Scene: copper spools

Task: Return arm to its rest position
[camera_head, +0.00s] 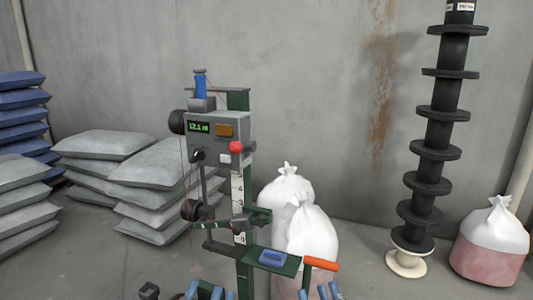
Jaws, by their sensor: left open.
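Only the blue fingertips of my grippers show, at the bottom edge of the head view. My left gripper (207,292) is open, its fingertips apart, low in front of the green-and-grey machine (244,190). I see nothing between its fingertips. My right gripper (314,293) shows a few blue fingertips below the orange handle (320,263). The picture cuts it off, so I cannot tell its state. The rest of both grippers and both arms are out of view.
The machine has a lit display (199,127), a red knob (236,147) and a green shelf (290,267). White sacks (312,232) stand behind it. Grey bags (105,143) and blue bags (22,100) are stacked left. A black spool stack (436,150) stands right. A wall closes the back.

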